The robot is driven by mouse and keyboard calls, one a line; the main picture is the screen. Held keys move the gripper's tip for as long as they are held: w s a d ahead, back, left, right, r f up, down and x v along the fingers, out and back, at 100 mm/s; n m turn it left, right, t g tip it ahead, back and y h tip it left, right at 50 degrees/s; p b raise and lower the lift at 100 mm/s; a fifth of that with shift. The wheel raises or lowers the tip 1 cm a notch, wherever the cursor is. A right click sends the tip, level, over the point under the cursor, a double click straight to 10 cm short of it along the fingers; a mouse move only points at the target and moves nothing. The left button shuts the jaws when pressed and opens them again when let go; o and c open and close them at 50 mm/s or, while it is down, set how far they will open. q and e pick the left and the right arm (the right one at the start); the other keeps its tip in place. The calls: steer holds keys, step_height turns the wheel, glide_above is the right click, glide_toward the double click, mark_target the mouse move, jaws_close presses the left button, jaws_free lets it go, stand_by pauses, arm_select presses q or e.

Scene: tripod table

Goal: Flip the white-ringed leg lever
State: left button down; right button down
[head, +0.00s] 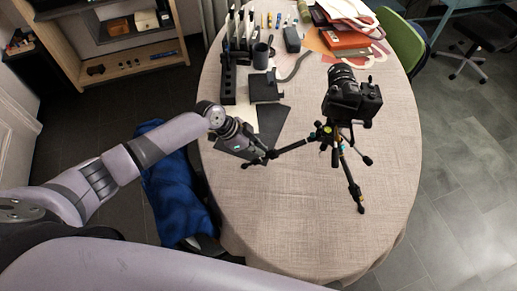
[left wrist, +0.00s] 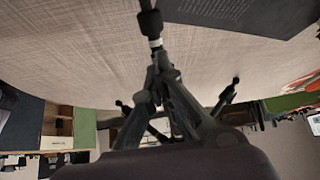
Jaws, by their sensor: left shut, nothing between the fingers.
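A black tripod (head: 341,160) with a camera (head: 352,98) on top stands on the table, its legs spread. One leg reaches left to my left gripper (head: 267,155), which is at or very near that leg's outer end. In the left wrist view, a pale white ring (left wrist: 155,43) shows on a dark rod-like part, just beyond the tips of my left gripper (left wrist: 158,62). The fingers are together with nothing held. Whether they touch the leg, and how the lever lies, I cannot tell. The white ring is not distinct in the head view. My right gripper is out of view.
The oval table (head: 300,225) is clear in front of the tripod. A dark sheet (head: 272,125), a black rack (head: 229,80), a mug (head: 261,56) and orange folders (head: 345,38) lie farther back. A blue cloth-covered chair (head: 175,190) stands at the left edge.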

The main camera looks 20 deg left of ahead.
arm_select(q)
steer(key=shift+w+d+r+p, duration=0.1)
steer(key=shift+d+r+p, duration=0.15)
steer(key=shift+r+p, duration=0.65)
stand_by(0.9)
steer(key=shift+w+d+r, duration=0.15)
steer(key=shift+d+r, duration=0.3)
steer(key=shift+r, duration=0.15)
stand_by(0.8)
steer(key=shift+w+d+r, duration=0.1)
steer(key=shift+d+r, duration=0.05)
steer(key=shift+d, duration=0.05)
steer(key=c, duration=2.4)
jaws_free()
steer(key=c, duration=2.1)
jaws_free()
steer(key=shift+a+r+p, duration=0.1)
steer(key=shift+p, duration=0.25)
steer(key=p+v, duration=0.4)
steer(key=v, duration=0.1)
steer(key=shift+a+r, duration=0.2)
steer(key=shift+r, duration=0.1)
